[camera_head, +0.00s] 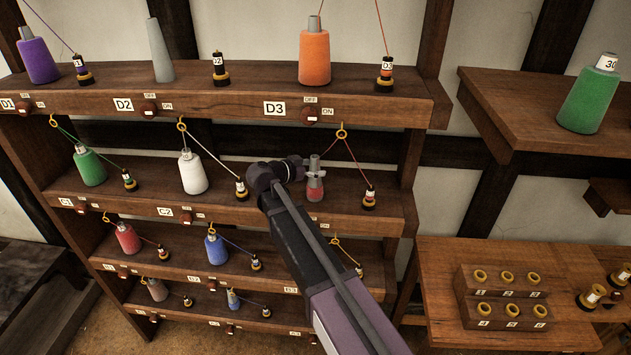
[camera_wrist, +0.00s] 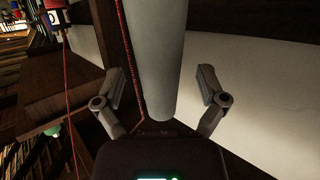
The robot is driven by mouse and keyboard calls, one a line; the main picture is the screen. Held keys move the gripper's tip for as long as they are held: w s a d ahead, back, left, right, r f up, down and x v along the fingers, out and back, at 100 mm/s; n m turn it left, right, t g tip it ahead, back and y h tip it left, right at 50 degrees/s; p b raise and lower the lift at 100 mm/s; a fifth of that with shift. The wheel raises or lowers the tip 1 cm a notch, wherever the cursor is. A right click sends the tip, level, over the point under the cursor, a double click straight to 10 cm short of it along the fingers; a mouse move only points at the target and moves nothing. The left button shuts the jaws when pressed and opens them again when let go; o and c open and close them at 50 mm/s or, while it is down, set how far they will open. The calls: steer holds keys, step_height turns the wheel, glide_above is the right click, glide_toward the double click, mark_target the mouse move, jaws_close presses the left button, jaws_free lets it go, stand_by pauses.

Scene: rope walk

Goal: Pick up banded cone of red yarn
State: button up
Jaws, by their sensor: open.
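A red yarn cone (camera_head: 315,193) with a bare grey top stands on the second shelf from the top, at its right end. My gripper (camera_head: 308,172) is at its upper part and hides some of it, so I cannot make out a band. In the wrist view the bare grey cone tube (camera_wrist: 155,55) lies between the two spread fingers of my gripper (camera_wrist: 160,97), with a gap on each side. A red strand (camera_wrist: 128,70) runs along the tube's left. Another red cone (camera_head: 127,238) stands on the shelf below, at the left.
A small dark bobbin (camera_head: 369,197) stands right of the cone, and a brass ring (camera_head: 341,132) hangs above with yarn through it. The top shelf (camera_head: 230,102) overhangs it. A white cone (camera_head: 192,174) stands to the left. A side table (camera_head: 440,260) with bobbins stands right.

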steer(key=shift+w+d, duration=0.15)
stand_by(0.4)
steer(key=c, duration=1.1)
